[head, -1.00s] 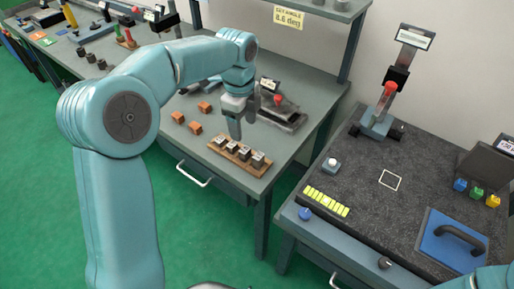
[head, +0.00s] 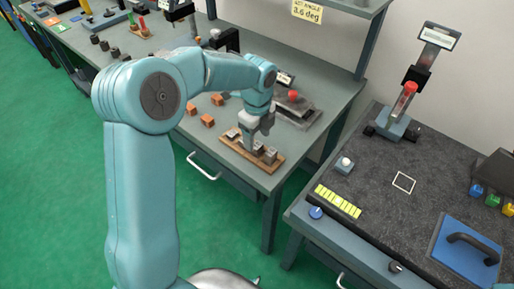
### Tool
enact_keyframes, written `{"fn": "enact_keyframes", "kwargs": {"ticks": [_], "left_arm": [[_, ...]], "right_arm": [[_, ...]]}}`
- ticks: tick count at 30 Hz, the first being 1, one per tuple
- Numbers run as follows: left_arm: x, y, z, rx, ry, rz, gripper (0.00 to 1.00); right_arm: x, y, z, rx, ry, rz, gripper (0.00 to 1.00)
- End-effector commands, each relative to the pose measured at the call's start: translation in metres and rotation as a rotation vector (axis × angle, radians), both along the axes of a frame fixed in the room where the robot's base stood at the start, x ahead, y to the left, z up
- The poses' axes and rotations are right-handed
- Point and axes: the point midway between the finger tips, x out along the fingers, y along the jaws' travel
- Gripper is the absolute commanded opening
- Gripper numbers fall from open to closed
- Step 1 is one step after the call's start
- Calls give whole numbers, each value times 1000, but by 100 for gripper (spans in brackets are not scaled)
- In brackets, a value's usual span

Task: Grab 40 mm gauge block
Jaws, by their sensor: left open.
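Several small grey gauge blocks stand in a row on a wooden rack (head: 279,163) near the front edge of the left bench. A block at the right end (head: 271,155) and one at the left end (head: 232,133) show clear of my gripper. The labels are too small to read, so I cannot tell which block is the 40 mm one. My left gripper (head: 257,143) is open and points down over the middle of the row. Its fingers partly hide the middle blocks, and I cannot tell whether they touch one. My right gripper is out of view.
Orange cubes (head: 207,121) lie left of the rack. A grey fixture with a red knob (head: 293,96) sits behind it. On the right bench are a gauge stand (head: 402,112), a yellow strip (head: 338,201) and a blue plate with a handle (head: 468,262).

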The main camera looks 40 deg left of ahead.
Motion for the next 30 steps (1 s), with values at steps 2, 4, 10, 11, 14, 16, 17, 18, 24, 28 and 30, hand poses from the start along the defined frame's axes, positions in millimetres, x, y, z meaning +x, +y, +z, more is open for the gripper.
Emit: {"fn": "enact_keyframes", "kwargs": {"ticks": [2, 4, 10, 11, 14, 16, 17, 18, 24, 28, 30], "left_arm": [[0, 1, -10, -2, 6, -1, 64], [1, 2, -22, -1, 7, 0, 64], [3, 3, -47, -1, 3, -1, 64], [3, 3, -48, -1, 3, -1, 64], [3, 3, -49, -1, 2, -1, 64], [3, 3, -49, -1, 2, -1, 64], [3, 3, -49, -1, 2, -1, 64], [3, 3, -49, -1, 2, -1, 54], [3, 3, -49, -1, 2, -1, 0], [3, 3, -48, -1, 1, -1, 0], [3, 3, -48, -1, 0, -1, 0]], "right_arm": [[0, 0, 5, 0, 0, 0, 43], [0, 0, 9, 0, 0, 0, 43], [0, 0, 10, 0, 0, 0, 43], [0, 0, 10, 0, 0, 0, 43], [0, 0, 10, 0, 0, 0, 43], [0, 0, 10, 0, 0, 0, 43], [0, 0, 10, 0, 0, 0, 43], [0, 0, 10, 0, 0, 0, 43], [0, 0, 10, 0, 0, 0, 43], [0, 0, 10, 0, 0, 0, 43], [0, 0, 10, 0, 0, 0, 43]]}}
